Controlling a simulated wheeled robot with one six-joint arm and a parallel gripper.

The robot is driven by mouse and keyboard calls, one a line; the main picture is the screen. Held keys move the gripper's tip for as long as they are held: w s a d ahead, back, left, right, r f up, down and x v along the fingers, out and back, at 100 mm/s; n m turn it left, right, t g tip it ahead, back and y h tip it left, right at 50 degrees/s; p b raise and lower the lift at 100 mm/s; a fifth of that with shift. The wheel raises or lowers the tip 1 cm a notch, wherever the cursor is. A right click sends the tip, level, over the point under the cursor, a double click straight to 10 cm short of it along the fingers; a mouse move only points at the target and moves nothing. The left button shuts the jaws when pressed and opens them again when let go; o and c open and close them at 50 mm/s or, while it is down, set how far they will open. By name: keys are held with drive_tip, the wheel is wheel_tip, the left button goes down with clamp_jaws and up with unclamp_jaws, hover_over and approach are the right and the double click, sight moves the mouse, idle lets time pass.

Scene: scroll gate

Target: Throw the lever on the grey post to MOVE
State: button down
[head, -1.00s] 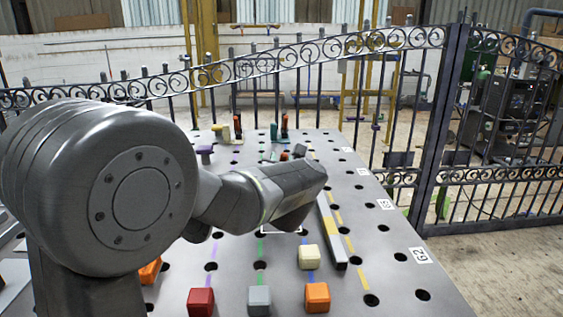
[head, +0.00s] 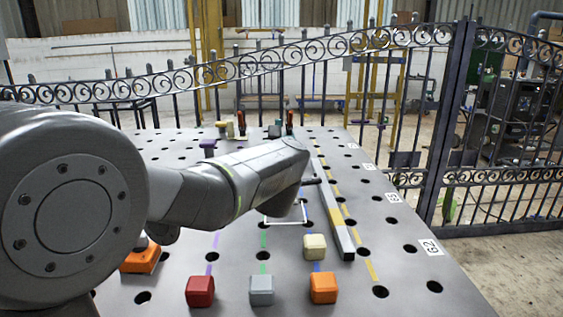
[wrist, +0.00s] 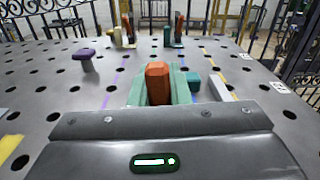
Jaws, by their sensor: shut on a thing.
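My gripper (wrist: 158,98) is at the bottom middle of the wrist view, behind its grey housing. It is shut on an orange-brown upright lever (wrist: 158,80), with teal surfaces close on both sides. In the head view my gripper (head: 302,188) is over the table's far middle and hides the lever. I cannot make out the grey post or any MOVE marking; the housing covers the lever's base.
Two more upright levers stand at the back, the left (head: 241,122) and the right (head: 289,121). A long grey bar (head: 335,215) lies right of my gripper. Coloured blocks, including a red one (head: 200,291), sit in front. A purple knob (wrist: 84,56) stands left. An iron gate (head: 450,130) stands beyond.

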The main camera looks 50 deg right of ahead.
drive_tip(key=w+a+f+n+b, duration=0.2)
drive_tip(key=w+a+n+b, duration=0.1)
drive_tip(key=n+b, duration=0.5)
drive_tip(key=shift+w+a+f+b, duration=0.4)
drive_tip(key=shift+w+b, duration=0.2)
drive_tip(key=shift+w, duration=0.25)
drive_tip(key=c, duration=1.4)
unclamp_jaws()
drive_tip(key=shift+o, duration=0.2)
drive_tip(key=shift+a, duration=0.1)
drive_tip(key=v, duration=1.3)
drive_tip(key=shift+s+a+p, duration=0.2)
drive_tip(key=shift+s+p, duration=0.05)
drive_tip(key=shift+p, duration=0.05)
